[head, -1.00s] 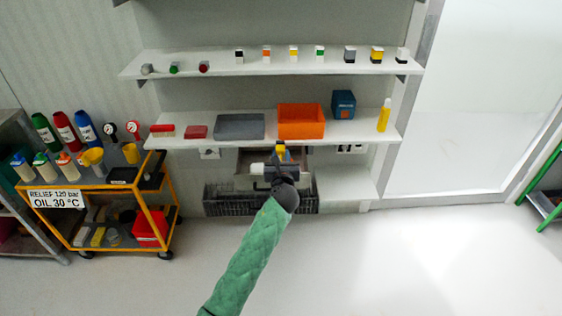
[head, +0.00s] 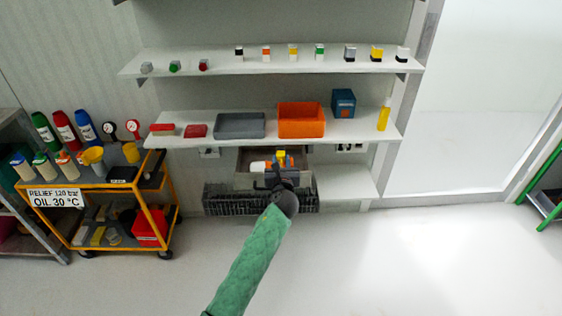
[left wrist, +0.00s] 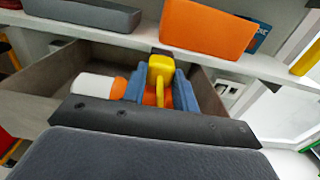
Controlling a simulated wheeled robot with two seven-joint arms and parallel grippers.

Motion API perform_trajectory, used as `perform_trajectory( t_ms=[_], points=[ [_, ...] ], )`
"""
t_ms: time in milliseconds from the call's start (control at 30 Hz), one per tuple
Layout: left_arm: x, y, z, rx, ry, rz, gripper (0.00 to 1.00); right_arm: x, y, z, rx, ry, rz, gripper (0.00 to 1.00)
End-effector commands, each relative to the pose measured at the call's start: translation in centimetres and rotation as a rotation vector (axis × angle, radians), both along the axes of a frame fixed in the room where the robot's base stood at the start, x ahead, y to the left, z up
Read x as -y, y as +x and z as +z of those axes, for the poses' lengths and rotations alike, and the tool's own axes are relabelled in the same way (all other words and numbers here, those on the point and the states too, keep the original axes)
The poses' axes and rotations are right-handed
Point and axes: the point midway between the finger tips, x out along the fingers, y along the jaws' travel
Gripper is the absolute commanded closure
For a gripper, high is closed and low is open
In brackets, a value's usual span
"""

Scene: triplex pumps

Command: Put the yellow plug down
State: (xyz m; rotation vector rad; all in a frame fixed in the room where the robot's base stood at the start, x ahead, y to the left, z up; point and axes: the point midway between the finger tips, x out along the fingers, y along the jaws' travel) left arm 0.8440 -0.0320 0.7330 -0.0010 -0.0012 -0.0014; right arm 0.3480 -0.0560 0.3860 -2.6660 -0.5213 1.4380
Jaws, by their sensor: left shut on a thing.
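The yellow plug (head: 281,156) is between the finger pads of my left gripper (head: 280,166), which is shut on it. In the left wrist view the plug (left wrist: 160,72) stands between two blue-grey pads (left wrist: 158,90). The plug is over or inside an open drawer (left wrist: 35,98) under the lower shelf; I cannot tell whether it touches the drawer floor. A white and orange object (left wrist: 97,86) lies in the drawer to the left of the gripper. Orange also shows just under the plug, partly hidden by the pads. My right gripper is not in view.
Above the drawer, the lower shelf (head: 365,128) holds a grey tray (head: 239,126), an orange bin (head: 301,120), a blue box (head: 343,103) and a yellow bottle (head: 384,115). A dark wire basket (head: 230,200) is below the drawer. An orange-framed trolley (head: 110,190) stands left. Open floor lies right.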

Motion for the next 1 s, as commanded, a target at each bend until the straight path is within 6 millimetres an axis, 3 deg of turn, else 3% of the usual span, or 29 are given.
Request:
perform_trajectory(
  t_ms=[33, 133, 433, 600, 1000],
  points=[
    [0.0, 0.0, -0.2, -0.003, 0.001, 0.000, 0.68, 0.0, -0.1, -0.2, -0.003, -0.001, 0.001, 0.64],
    [0.0, 0.0, -0.3, -0.004, 0.001, 0.000, 0.50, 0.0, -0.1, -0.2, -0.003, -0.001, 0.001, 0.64],
    [0.0, -0.1, -0.3, -0.005, 0.002, 0.001, 0.50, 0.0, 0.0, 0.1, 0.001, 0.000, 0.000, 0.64],
    [-0.1, -0.1, 1.1, -0.004, 0.000, 0.002, 0.50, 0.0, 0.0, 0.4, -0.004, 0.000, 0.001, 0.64],
    [-0.1, -7.9, 0.9, -0.004, 0.001, 0.001, 0.50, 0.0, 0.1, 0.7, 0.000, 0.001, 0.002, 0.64]
  ],
)
